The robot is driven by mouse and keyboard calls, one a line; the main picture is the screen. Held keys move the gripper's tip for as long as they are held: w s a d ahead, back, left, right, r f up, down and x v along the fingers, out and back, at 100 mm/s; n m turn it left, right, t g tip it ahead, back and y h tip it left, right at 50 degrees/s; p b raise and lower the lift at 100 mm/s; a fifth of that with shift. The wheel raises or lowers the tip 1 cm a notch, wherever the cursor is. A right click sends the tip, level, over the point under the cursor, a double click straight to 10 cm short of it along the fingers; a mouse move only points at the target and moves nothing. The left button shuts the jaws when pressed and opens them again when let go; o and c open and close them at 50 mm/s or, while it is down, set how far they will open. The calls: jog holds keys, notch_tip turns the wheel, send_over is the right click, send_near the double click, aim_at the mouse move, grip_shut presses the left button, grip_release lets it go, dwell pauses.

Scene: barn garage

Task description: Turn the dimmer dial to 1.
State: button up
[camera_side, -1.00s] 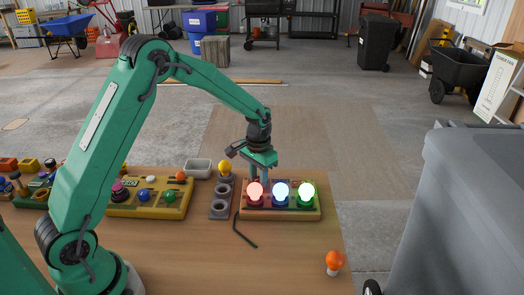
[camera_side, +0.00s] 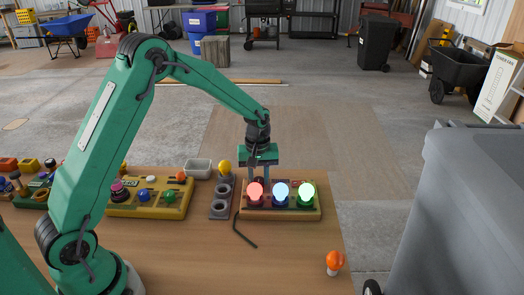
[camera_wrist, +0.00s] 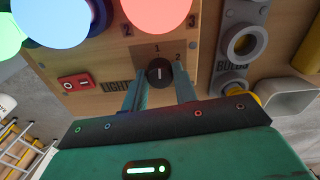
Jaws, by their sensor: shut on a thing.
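The dimmer dial (camera_wrist: 159,73) is a black round knob with a white line, on the wooden face of the lamp box (camera_side: 280,214). In the wrist view its white line stands nearly upright, in line with the printed 1 just above it. A 2 is printed to the right of the 1. My gripper (camera_wrist: 160,76) has one finger on each side of the dial and is shut on it. In the side view my gripper (camera_side: 259,182) points down behind the bulbs and the dial is hidden. The red bulb (camera_side: 255,191), blue bulb (camera_side: 281,191) and green bulb (camera_side: 306,191) are lit.
A red switch (camera_wrist: 75,82) sits left of the dial. A grey bulb holder (camera_side: 221,207) with a yellow bulb (camera_side: 224,167) stands left of the lamp box. A black hex key (camera_side: 243,233) and an orange bulb (camera_side: 333,262) lie in front. A grey bin (camera_side: 475,200) is at right.

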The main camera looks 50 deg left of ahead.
aim_at(258, 179)
jog(key=shift+w+a+r+n, duration=0.1)
jog(key=shift+a+n, duration=0.1)
jog(key=shift+n, duration=0.4)
jog(key=o, duration=1)
jog(key=shift+d, duration=0.1)
jog(key=shift+s+r, duration=0.2)
jog(key=shift+r, duration=3.7)
